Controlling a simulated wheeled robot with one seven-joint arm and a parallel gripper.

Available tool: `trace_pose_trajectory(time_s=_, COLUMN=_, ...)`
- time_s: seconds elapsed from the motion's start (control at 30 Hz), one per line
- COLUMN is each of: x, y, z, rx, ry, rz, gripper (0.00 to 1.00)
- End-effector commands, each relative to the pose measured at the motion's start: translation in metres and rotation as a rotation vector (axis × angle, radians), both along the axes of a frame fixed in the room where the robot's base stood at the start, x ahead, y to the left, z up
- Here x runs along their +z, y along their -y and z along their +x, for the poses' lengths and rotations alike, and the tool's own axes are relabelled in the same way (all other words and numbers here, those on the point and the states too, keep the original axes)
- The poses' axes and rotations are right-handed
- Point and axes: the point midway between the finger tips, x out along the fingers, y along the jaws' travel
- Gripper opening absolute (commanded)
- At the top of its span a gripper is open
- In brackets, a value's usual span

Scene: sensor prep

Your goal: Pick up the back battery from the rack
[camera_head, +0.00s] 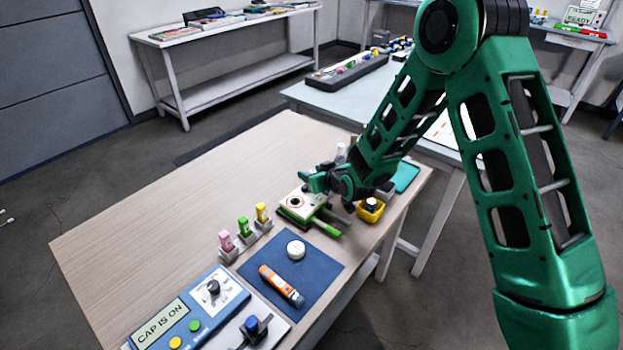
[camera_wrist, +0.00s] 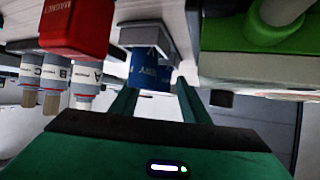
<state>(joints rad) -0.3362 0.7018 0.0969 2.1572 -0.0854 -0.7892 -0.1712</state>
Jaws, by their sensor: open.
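My gripper (camera_head: 318,183) is at the far right part of the wooden table, beside a white device with a green handle (camera_head: 310,208). In the wrist view my gripper (camera_wrist: 156,96) is open, with its two green fingers apart. A blue labelled cylinder (camera_wrist: 148,72), which looks like a battery, shows between or just beyond the fingers under a grey block. I cannot tell whether the fingers touch it. In the head view my gripper and arm hide this spot, and I cannot make out the rack or a back battery there.
In the wrist view, a red block (camera_wrist: 78,28) and several lettered vials (camera_wrist: 85,78) are close on the left; a green part (camera_wrist: 262,30) is close on the right. A yellow bin (camera_head: 369,214), blue mat (camera_head: 318,270) and control panel (camera_head: 190,312) share the table. Its left side is clear.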

Motion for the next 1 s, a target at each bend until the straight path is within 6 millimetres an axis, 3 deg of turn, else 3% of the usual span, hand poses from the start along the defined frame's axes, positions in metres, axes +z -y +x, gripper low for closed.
trace_pose_trajectory(time_s=0.1, x=0.0, y=0.0, z=0.0, rx=0.0, ry=0.0, rz=0.0, gripper=0.42)
trace_pose_trajectory(time_s=0.27, x=0.0, y=0.0, z=0.0, rx=0.0, ry=0.0, rz=0.0, gripper=0.04)
trace_pose_trajectory(time_s=0.3, x=0.0, y=0.0, z=0.0, rx=0.0, ry=0.0, rz=0.0, gripper=0.0)
trace_pose_trajectory(time_s=0.73, x=0.006, y=0.0, z=0.0, rx=0.0, ry=0.0, rz=0.0, gripper=0.0)
trace_pose_trajectory(time_s=1.0, x=0.043, y=0.0, z=0.001, rx=-0.001, ry=0.005, rz=0.002, gripper=0.0)
